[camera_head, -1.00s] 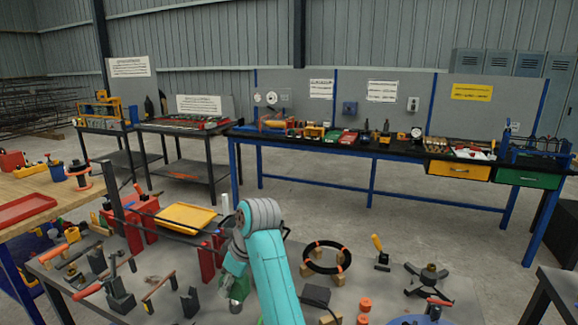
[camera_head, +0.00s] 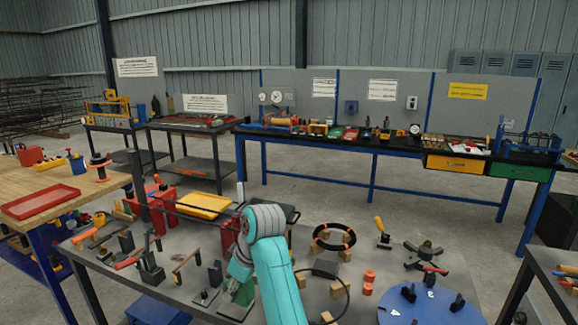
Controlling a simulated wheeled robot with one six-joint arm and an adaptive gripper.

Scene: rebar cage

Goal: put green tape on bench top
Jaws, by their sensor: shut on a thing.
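My teal arm reaches over the grey table (camera_head: 325,286) in front of me. My gripper (camera_head: 240,285) points down and is mostly hidden by its own wrist. It is shut on a small green thing (camera_head: 243,295), which fits the green tape, though its shape is partly hidden. I cannot tell whether the green thing touches the table.
The grey table is crowded: clamps and hammers at left, a yellow tray (camera_head: 205,205), a black ring (camera_head: 334,238) on blocks, a blue disc (camera_head: 420,308). A red tray (camera_head: 40,202) lies on the wooden bench. A long blue-legged bench (camera_head: 370,149) stands behind, beyond open floor.

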